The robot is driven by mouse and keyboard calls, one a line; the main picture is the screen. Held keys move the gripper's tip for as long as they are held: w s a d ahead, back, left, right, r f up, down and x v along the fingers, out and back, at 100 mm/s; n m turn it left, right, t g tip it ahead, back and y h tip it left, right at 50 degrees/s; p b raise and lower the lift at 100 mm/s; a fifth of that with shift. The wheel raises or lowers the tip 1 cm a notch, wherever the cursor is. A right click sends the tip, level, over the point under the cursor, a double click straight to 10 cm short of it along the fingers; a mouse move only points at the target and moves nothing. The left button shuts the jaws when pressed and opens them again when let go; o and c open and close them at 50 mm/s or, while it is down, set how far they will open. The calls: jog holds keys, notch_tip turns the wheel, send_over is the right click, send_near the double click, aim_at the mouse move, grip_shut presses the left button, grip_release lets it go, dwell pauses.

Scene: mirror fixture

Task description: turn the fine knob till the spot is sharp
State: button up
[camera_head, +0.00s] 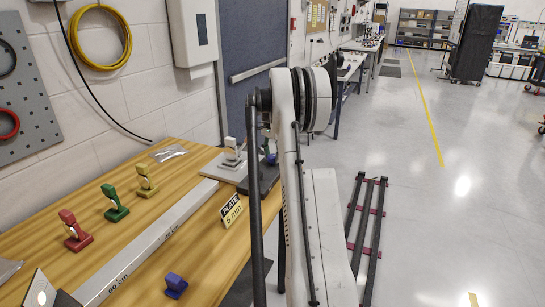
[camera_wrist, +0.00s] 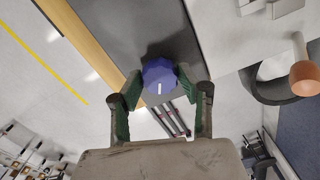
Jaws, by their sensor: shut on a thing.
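The knob (camera_wrist: 159,78) is a faceted blue-purple piece with a short white mark, at the middle of the wrist view. My gripper (camera_wrist: 159,82) has its two green-padded fingers on either side of it, shut on it. In the head view a small part of the blue-purple knob (camera_head: 271,157) shows beside my arm, near the dark base (camera_head: 258,182) at the bench edge. My arm hides most of the gripper and fixture there. A copper-coloured round piece (camera_wrist: 304,78) is at the right of the wrist view. I cannot make out a light spot.
On the wooden bench stand red (camera_head: 75,231), green (camera_head: 115,203) and yellow (camera_head: 146,181) holders, a long grey bar (camera_head: 150,247), a "PLATE 5 mm" sign (camera_head: 231,210) and a small blue block (camera_head: 176,285). A wall rises behind the bench. Open floor (camera_head: 430,220) lies to the right.

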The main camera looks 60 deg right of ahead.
aim_at(272, 156)
dwell(0.4)
jog(key=o, duration=1.1)
jog(key=shift+r, duration=0.1)
notch_tip(272, 156, up, 12)
jog(key=shift+f, duration=0.1)
